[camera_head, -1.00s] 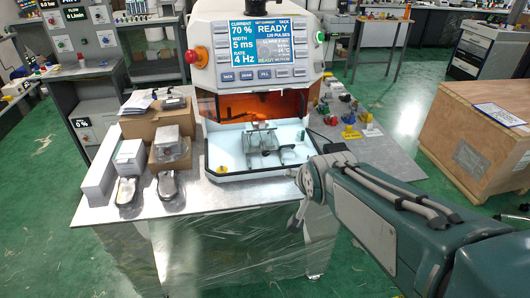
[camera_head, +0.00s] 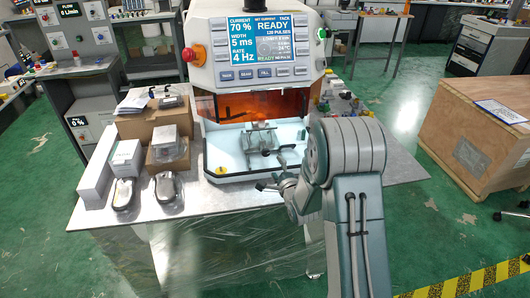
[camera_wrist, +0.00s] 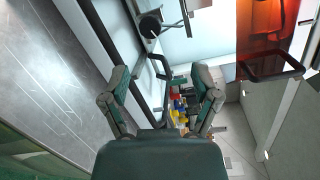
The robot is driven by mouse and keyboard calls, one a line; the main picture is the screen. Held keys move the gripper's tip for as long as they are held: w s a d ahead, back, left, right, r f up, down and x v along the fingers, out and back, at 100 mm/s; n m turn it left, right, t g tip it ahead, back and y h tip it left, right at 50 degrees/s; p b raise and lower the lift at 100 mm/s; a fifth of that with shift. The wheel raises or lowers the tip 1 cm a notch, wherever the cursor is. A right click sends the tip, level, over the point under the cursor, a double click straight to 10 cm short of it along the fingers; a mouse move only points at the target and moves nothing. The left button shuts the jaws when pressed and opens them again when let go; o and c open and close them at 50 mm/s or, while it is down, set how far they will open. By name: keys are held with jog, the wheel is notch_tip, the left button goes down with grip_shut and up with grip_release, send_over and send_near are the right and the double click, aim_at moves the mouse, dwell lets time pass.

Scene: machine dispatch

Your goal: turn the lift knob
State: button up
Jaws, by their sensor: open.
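The machine's open work bay (camera_head: 225,160) is pale, with a small metal stage (camera_head: 262,138) inside it. In the wrist view a round dark-faced knob-like part (camera_wrist: 150,26) shows at the top; I cannot tell for sure that it is the lift knob. My gripper (camera_head: 268,186) is at the bay's front right edge, small and partly hidden by my arm in the head view. In the wrist view my gripper (camera_wrist: 161,90) has its two fingers wide apart with nothing held between them. The knob-like part lies beyond the fingers, apart from them.
A black bent handle (camera_wrist: 160,66) shows near the fingers. The orange window (camera_head: 265,105) hangs above the bay. Boxes (camera_head: 140,125) and two metal devices (camera_head: 168,186) stand left on the table. A red stop button (camera_head: 189,55) is on the machine's left side.

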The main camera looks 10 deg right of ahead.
aim_at(266, 154)
notch_tip(266, 154, down, 2)
jog(key=shift+w+a+f+m+t, duration=0.15)
jog(key=shift+m+t, duration=0.25)
jog(key=shift+m, duration=0.3)
jog(key=w, duration=0.3)
jog(key=w+a, duration=0.1)
jog(key=w, duration=0.6)
jog(key=shift+w+a, duration=0.25)
jog(key=shift+a, duration=0.05)
grip_shut()
